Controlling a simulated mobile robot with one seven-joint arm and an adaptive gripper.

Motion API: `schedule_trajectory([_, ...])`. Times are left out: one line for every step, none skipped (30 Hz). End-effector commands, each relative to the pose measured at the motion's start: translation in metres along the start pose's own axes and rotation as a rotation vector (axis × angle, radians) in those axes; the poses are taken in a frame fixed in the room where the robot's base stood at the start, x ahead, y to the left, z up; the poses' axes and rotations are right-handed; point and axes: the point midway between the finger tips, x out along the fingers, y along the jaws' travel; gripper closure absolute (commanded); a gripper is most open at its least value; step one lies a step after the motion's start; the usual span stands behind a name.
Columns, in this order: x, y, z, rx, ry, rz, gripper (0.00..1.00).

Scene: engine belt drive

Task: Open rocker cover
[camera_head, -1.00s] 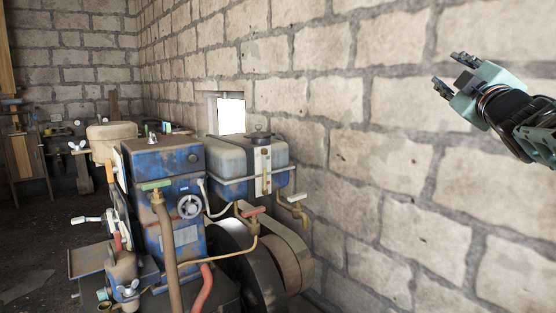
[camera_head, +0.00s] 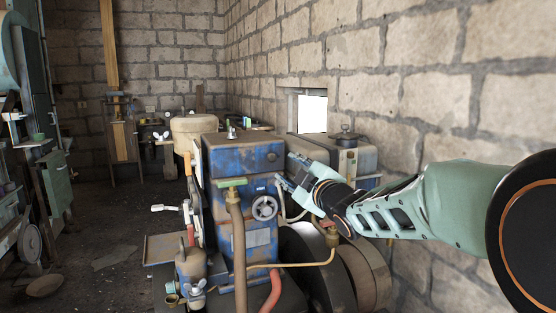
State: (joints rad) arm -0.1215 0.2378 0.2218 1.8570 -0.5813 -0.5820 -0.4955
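My arm hides part of the tank and the pipes behind.
A grey tank (camera_head: 350,158) with a dark cap stands right of the blue top. The stone wall (camera_head: 430,100) bounds the right. Open floor (camera_head: 110,235) lies to the left.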

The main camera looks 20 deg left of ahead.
Motion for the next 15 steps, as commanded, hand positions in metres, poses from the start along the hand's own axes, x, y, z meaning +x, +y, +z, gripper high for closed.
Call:
schedule_trajectory([0.003,-0.002,-0.001,0.002,0.001,-0.002,0.63])
schedule_trajectory([0.006,-0.002,-0.001,0.002,0.002,-0.004,0.63])
schedule_trajectory([0.010,-0.002,-0.001,0.002,0.002,-0.004,0.63])
schedule_trajectory([0.013,-0.002,-0.002,0.001,0.003,-0.003,0.63])
schedule_trajectory([0.017,-0.002,-0.002,0.001,0.003,-0.004,0.63])
schedule_trajectory([0.024,-0.002,-0.002,0.001,0.003,-0.004,0.63])
schedule_trajectory([0.028,-0.002,-0.002,0.002,0.002,-0.005,0.63])
schedule_trajectory([0.034,-0.002,-0.001,0.003,0.002,-0.004,0.63])
schedule_trajectory([0.040,-0.001,-0.002,0.003,0.002,-0.003,0.63])
schedule_trajectory([0.046,-0.002,-0.002,0.003,0.003,-0.004,0.63])
schedule_trajectory([0.051,-0.002,-0.002,0.002,0.003,-0.004,0.63])
schedule_trajectory([0.058,-0.002,-0.001,0.002,0.002,-0.005,0.63])
schedule_trajectory([0.063,-0.001,-0.002,0.001,0.002,-0.003,0.63])
schedule_trajectory([0.068,-0.001,-0.001,0.002,0.002,-0.004,0.63])
schedule_trajectory([0.074,-0.001,-0.002,0.002,0.003,-0.003,0.63])
